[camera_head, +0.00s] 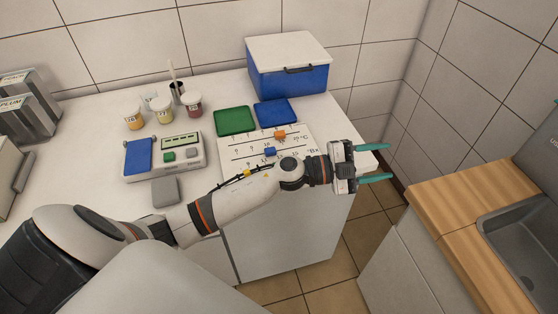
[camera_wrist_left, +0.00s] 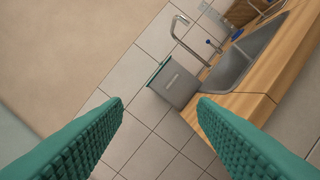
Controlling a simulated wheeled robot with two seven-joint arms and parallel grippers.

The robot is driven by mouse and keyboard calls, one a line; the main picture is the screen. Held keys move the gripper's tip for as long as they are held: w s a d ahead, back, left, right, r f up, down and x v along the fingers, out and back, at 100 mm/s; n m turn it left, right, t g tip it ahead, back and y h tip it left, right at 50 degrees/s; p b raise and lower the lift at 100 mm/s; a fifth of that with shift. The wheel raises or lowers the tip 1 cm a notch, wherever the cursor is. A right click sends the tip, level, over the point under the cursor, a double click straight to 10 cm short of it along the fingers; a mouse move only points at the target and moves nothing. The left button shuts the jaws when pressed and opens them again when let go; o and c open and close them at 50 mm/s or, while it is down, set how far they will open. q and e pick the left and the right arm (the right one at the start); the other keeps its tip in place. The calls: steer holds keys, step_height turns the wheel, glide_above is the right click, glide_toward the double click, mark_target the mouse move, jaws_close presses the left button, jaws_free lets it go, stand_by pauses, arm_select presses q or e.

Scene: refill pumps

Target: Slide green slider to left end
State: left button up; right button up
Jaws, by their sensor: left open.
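The white slider board (camera_head: 235,153) lies on the white counter, with printed scales on it. An orange slider (camera_head: 280,134) sits on its upper track and a blue slider (camera_head: 270,151) on the track below. I cannot see a green slider; my left arm covers the lower part of the board. My left gripper (camera_head: 384,163) is open and empty, past the counter's right edge and right of the board. In the left wrist view its green fingers (camera_wrist_left: 160,108) are spread with nothing between them. My right gripper is not in view.
Green (camera_head: 235,121) and blue (camera_head: 276,113) trays lie behind the board, before a blue cooler box (camera_head: 288,72). A scale (camera_head: 165,156), a grey block (camera_head: 165,191) and several small cups stand left. A wooden counter with a sink (camera_head: 525,240) is at right, across a floor gap.

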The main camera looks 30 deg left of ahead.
arm_select(q)
steer(key=s+a+f+m+g+y, duration=0.1)
steer(key=a+m+g+y, duration=0.2)
steer(key=a+g+y, duration=0.65)
steer(key=s+a+f+m+g+y, duration=0.1)
steer(key=a+m+g+y, duration=0.35)
steer(key=a, duration=1.05)
step_height(320, 180, down, 11)
steer(key=shift+f+n+t+y+p, duration=0.15)
steer(key=shift+n+t+y+p, duration=0.45)
steer(key=shift+n+t+p, duration=0.5)
